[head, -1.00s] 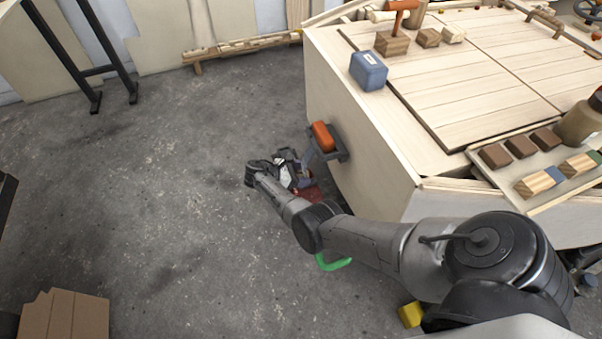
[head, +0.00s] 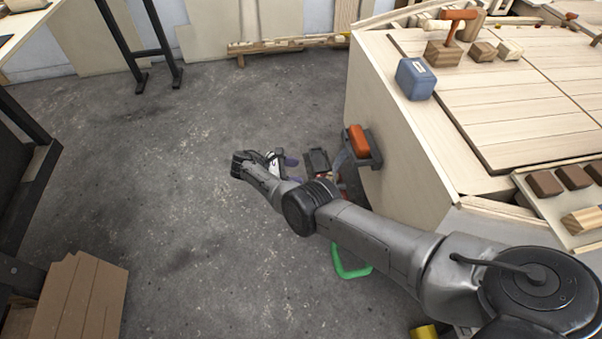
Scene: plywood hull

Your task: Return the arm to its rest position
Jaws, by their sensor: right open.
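My right arm reaches in from the lower right, over the floor beside the plywood hull (head: 400,150). My right gripper (head: 284,160) is at the arm's far end, to the left of the hull's side wall. It is open, and I see nothing held in it. The arm's own wrist partly hides the fingers. An orange block (head: 358,141) sits in a dark holder (head: 372,163) on the hull's side, to the right of the gripper and apart from it. My left gripper is not in view.
A green handle-like thing (head: 350,266) and a yellow thing (head: 424,332) show below the arm. The grey floor (head: 150,190) at left is open.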

